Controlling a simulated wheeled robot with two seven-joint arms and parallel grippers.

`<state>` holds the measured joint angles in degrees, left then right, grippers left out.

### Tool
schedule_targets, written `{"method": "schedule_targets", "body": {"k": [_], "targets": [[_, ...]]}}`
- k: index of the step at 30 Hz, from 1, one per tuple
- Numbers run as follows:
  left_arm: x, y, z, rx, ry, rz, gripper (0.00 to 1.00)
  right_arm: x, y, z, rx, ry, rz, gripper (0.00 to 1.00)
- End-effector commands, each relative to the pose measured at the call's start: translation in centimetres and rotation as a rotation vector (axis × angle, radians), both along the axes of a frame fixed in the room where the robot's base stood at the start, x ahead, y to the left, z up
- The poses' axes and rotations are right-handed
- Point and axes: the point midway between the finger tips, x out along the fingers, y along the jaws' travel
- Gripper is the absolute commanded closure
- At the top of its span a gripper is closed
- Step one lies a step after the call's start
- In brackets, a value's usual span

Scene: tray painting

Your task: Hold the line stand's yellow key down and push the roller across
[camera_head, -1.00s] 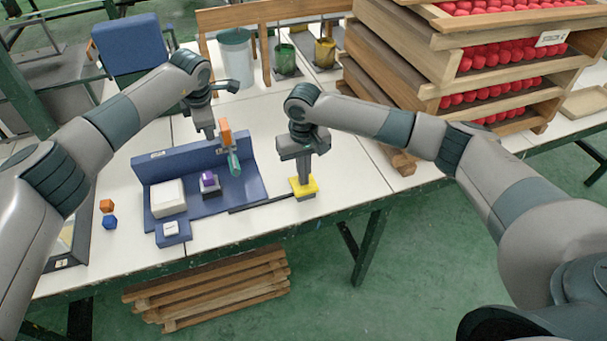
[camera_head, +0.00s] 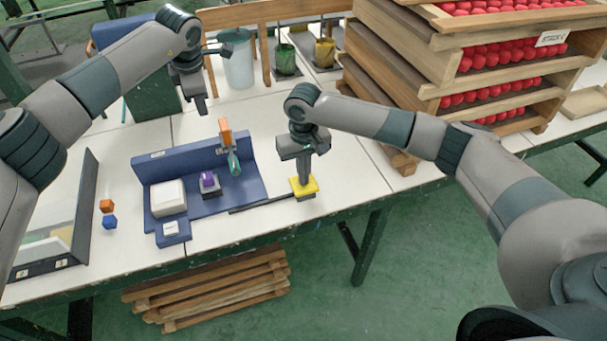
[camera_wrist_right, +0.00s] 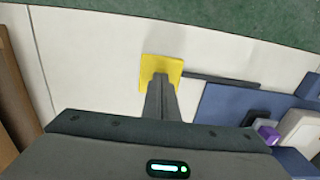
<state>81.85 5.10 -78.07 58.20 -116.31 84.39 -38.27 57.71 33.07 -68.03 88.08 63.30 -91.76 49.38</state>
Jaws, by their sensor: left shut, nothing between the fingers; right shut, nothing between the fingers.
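The blue line stand (camera_head: 240,193) has a low back wall and lies on the white table. Its yellow key (camera_head: 303,188) is at the right end of a thin dark bar. My right gripper (camera_head: 304,181) is shut, pointing down with its tips on the yellow key; the right wrist view shows the yellow key (camera_wrist_right: 172,68) under the fingers. The roller, with an orange upper part (camera_head: 225,131) and a teal lower part (camera_head: 233,163), stands at the stand's right part. My left gripper (camera_head: 201,107) is shut and empty, above and left of the roller, apart from it.
A purple piece (camera_head: 208,180), a white block (camera_head: 168,198) and a white button (camera_head: 171,229) are on the stand. Orange (camera_head: 106,205) and blue (camera_head: 110,222) pieces lie left. Stacked wooden trays (camera_head: 430,70) stand right; a pail (camera_head: 237,60) stands behind.

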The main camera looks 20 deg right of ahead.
Motion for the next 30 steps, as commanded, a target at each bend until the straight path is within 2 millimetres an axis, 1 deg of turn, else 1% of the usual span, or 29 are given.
{"method": "schedule_targets", "body": {"k": [1,8,13,30], "targets": [[0.0,0.0,0.0,0.0,0.0,0.0,1.0,-0.2,0.0,-0.2,-0.002,0.005,0.0,1.0],[0.0,0.0,0.1,0.0,0.001,0.0,1.0,-0.2,0.0,-0.2,-0.002,0.005,0.0,1.0],[0.0,0.0,0.6,0.0,0.0,0.0,1.0,-0.2,0.0,0.2,-0.002,0.004,0.0,1.0],[0.0,0.0,6.2,0.0,0.0,0.0,1.0,-0.1,0.0,5.4,-0.001,0.003,0.0,1.0]]}}
